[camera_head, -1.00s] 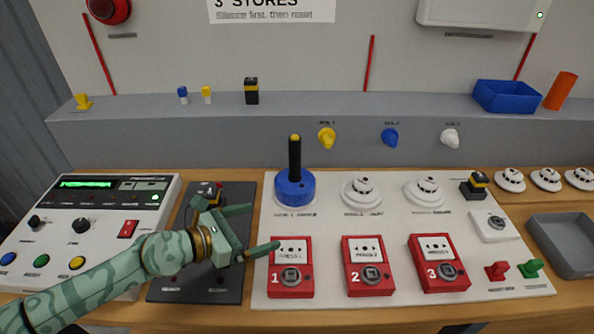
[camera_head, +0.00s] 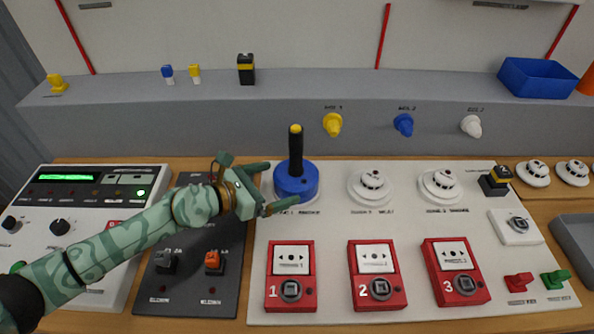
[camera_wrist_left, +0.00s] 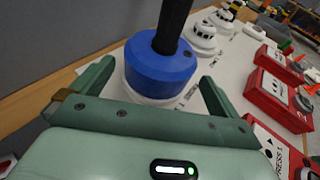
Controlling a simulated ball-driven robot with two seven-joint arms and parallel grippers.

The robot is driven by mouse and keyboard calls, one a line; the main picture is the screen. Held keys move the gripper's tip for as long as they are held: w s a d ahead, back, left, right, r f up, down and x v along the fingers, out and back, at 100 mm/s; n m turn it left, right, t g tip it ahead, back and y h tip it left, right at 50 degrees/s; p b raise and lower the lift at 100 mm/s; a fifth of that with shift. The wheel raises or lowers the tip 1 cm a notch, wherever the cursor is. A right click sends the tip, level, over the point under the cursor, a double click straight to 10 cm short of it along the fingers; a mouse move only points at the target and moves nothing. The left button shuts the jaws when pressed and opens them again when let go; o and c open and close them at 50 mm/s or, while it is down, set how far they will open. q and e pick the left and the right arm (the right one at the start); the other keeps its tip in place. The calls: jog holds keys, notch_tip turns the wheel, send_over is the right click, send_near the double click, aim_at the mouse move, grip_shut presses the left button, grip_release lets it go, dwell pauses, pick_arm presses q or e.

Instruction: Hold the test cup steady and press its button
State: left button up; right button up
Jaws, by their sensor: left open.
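The test cup (camera_head: 296,184) is a blue cylinder with an upright black handle and a yellow button (camera_head: 295,128) on top. It stands on the white panel at the left detector position, covering what is under it. In the left wrist view the blue cup (camera_wrist_left: 158,72) sits between my fingers, and its button is out of frame. My left gripper (camera_head: 277,185) is open just left of the cup, fingers pointing at it, one on the far side and one on the near side. I cannot tell whether either finger touches it. My right gripper is not in view.
Two bare detectors (camera_head: 371,187) stand right of the cup. Three red call points (camera_head: 291,276) line the front of the white panel. A dark switch board (camera_head: 190,285) and a control panel (camera_head: 75,215) lie under and left of my left arm. A grey ledge (camera_head: 300,95) runs behind.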

aim_at(292, 180)
pick_arm(q)
jog(key=shift+b+x, duration=0.45)
jog(key=shift+x, duration=2.3)
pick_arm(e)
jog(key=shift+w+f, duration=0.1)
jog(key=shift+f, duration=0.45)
pick_arm(q)
jog(key=c, duration=0.3)
jog(key=shift+a, duration=0.1)
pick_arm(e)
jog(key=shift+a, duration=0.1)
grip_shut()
